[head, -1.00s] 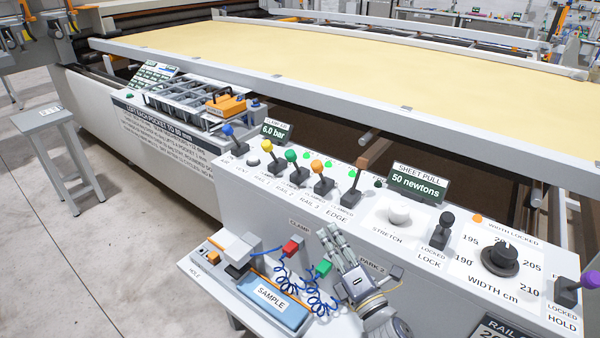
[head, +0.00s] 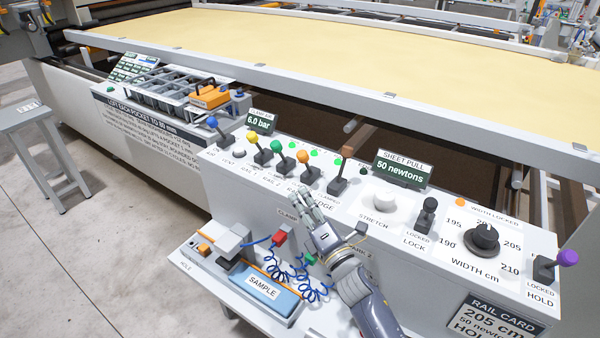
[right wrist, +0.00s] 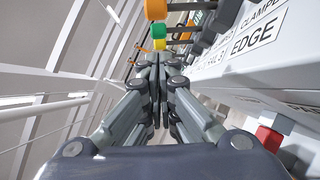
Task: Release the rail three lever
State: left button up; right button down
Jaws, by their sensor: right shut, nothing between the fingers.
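The rail 3 lever (head: 304,159) has an orange knob and stands on the sloped console between the green rail 2 lever (head: 275,148) and the brown edge lever (head: 346,153). Its exact tilt is hard to tell. My right gripper (head: 307,197) is shut and empty, just in front of and below the rail 3 lever, its tips over the label strip. In the right wrist view the fingertips (right wrist: 154,62) are together, with the orange knob (right wrist: 155,9) beyond them, apart from them. The rail 3 label is partly covered. My left gripper is out of view.
The yellow rail 1 lever (head: 252,138) and blue air lever (head: 213,123) stand farther left. A white stretch knob (head: 384,202) is to the right. Below, a shelf holds a blue sample block (head: 270,291) and coiled blue hoses. A red connector (head: 279,238) hangs at the console front.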

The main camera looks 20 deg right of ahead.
aim_at(306, 162)
jog(key=w, duration=0.1)
jog(key=w+r+p, duration=0.1)
jog(key=w, duration=0.1)
jog(key=w+r, duration=0.1)
jog(key=w, duration=0.1)
jog(key=shift+d+r+p, duration=0.1)
jog(key=shift+d+p, duration=0.2)
jog(key=shift+w+d+r, duration=0.15)
jog(key=shift+w+d, duration=0.25)
jog(key=shift+d, duration=0.05)
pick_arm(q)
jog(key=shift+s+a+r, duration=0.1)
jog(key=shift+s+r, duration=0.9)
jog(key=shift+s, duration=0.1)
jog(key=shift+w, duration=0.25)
